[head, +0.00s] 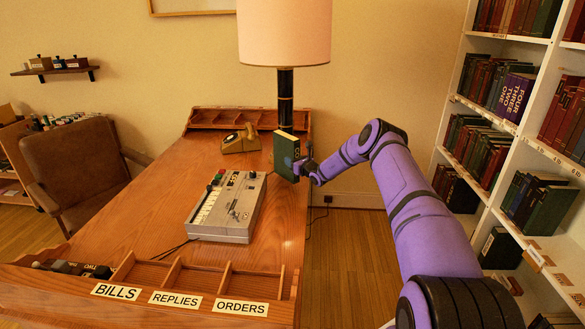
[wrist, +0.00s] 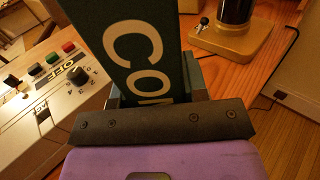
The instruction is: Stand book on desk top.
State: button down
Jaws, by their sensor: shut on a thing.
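The book (head: 286,155) is dark green with cream page edges. My gripper (head: 303,168) is shut on it near the right edge of the desk, in front of the lamp. In the wrist view the book (wrist: 135,45) fills the upper middle, with large cream letters starting "CO" on its face or spine, and my gripper (wrist: 155,95) grips its lower part. The book is roughly upright and slightly tilted. Whether its bottom touches the wooden desk top (head: 150,200) I cannot tell. The desk top also shows in the wrist view (wrist: 215,75).
A grey device with knobs (head: 228,205) stands left of the book. A telephone (head: 240,140) and a lamp (head: 285,95) stand behind. Labelled compartments (head: 165,290) line the near edge. A bookshelf (head: 500,130) is at right. The desk's left middle is clear.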

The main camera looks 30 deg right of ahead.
jog(key=shift+w+d+f, duration=0.1)
jog(key=shift+w+f, duration=0.1)
jog(key=shift+f, duration=1.4)
jog(key=shift+f, duration=0.15)
jog(key=c, duration=0.6)
grip_release()
jog(key=shift+f, duration=0.1)
jog(key=shift+c, duration=0.2)
